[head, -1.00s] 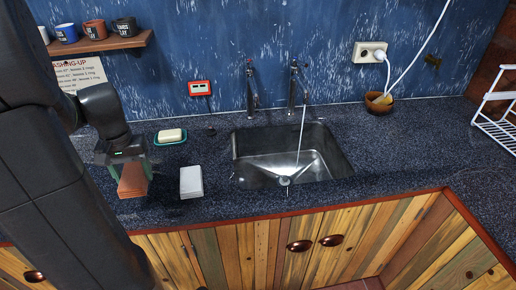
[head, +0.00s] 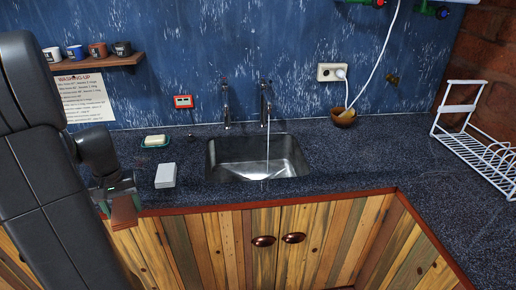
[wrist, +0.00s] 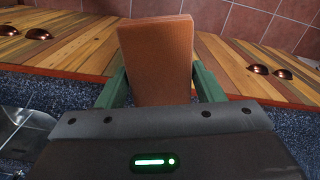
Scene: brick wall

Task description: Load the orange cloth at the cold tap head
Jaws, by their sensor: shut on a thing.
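My gripper (head: 118,196) is at the left of the head view, with green fingers shut on the orange cloth (head: 124,212). The cloth looks like a flat, folded orange-brown slab. In the wrist view it stands out between the fingers (wrist: 158,80), and its broad face (wrist: 157,55) shows. Gripper and cloth are near the counter's front edge, left of the sink and well apart from the taps. Two upright metal taps stand behind the sink, a left tap (head: 226,110) and a right tap (head: 264,106). Water runs from the right one. I cannot tell which is cold.
A white block (head: 165,175) and a soap dish (head: 155,142) lie between my gripper and the sink (head: 213,160). A bowl (head: 343,118) stands under a socket (head: 332,72). A white rack (head: 470,140) is at right. The counter right of the sink is clear.

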